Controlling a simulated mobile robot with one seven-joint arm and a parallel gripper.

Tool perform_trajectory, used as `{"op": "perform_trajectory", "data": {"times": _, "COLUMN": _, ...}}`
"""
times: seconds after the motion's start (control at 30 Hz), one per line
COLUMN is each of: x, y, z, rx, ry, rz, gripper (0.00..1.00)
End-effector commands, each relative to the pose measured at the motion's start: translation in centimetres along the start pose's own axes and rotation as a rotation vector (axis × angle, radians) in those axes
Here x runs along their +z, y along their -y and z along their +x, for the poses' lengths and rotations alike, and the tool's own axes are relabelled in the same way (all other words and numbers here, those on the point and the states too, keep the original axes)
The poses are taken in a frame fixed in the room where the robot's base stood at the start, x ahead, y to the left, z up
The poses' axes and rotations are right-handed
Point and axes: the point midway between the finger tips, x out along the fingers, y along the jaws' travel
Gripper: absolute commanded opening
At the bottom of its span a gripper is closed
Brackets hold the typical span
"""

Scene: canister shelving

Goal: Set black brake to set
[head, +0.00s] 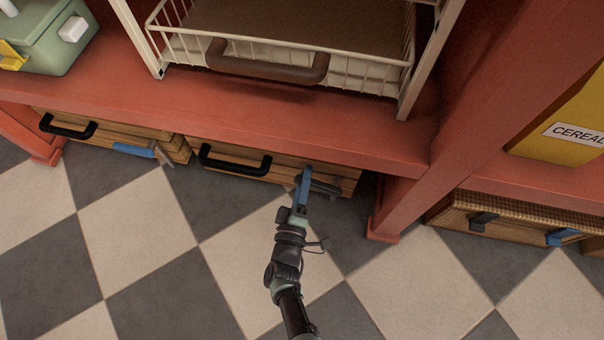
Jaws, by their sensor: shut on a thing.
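A wooden crate (286,166) with a black handle (235,163) sits low under the red shelf. A dark grey-black lever, which looks like the black brake (325,187), is at the right end of its front. My gripper (304,180) reaches up from the bottom of the head view to this lever. Its narrow blue front part is at the lever's left end, and it is shut on the lever. The contact is small and partly hidden by the gripper. I cannot read any set mark on the brake.
A left crate has a black handle (68,126) and a blue lever (134,150). A right woven crate carries a black lever (483,221) and a blue lever (561,237). A red post (405,198) stands right of my gripper. The checkered floor (150,225) is clear.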

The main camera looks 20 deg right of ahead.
Motion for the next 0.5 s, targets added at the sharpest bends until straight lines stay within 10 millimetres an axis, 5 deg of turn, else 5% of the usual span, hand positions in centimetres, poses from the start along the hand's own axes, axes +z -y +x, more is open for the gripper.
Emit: {"op": "perform_trajectory", "data": {"times": 0.5, "x": 1.2, "y": 2.2, "z": 0.0, "rx": -0.002, "ry": 0.002, "rz": -0.293, "gripper": 0.00}}
